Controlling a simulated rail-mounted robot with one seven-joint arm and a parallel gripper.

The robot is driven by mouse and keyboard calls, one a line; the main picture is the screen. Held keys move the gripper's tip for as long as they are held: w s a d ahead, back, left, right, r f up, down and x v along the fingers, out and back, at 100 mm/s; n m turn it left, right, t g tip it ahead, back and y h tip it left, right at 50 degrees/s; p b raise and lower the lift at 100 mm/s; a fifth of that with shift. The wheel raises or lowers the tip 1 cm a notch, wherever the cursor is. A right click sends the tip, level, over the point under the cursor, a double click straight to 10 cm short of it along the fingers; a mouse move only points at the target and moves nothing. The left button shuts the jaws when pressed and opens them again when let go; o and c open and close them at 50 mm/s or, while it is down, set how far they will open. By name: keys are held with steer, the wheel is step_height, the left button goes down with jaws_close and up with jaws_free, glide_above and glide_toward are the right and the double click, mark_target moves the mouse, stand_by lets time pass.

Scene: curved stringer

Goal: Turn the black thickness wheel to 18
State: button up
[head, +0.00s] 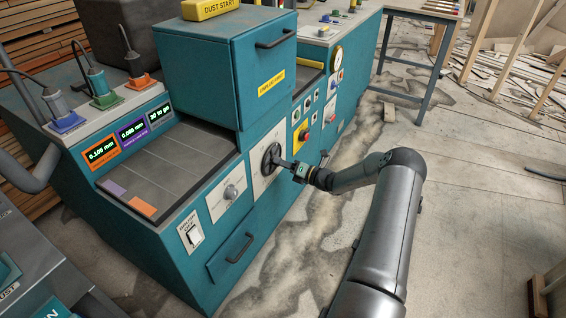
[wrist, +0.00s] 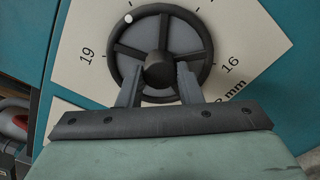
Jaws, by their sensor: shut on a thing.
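The black thickness wheel (head: 269,157) is mounted on a pale dial plate (head: 258,182) on the front of the teal machine. In the wrist view the wheel (wrist: 204,48) fills the upper middle, with a rim, spokes and a round hub. A white dot (wrist: 128,18) sits on its upper left rim. The plate shows 19 at left and 16 at right; 18 is not clearly readable. My gripper (head: 281,162) is at the wheel's face. Its two fingers (wrist: 158,76) stand on either side of the hub and are shut on the wheel.
A drawer handle (head: 240,248) protrudes below. A teal box (head: 258,75) overhangs above. Open floor lies in front.

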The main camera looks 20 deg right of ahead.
steer(key=shift+f+m, duration=0.1)
steer(key=shift+m, duration=0.5)
steer(key=o, duration=1)
steer(key=shift+s+d, duration=0.1)
steer(key=v, duration=1.7)
steer(key=shift+s+p, duration=0.1)
steer(key=shift+p, duration=0.2)
steer(key=shift+r, duration=0.2)
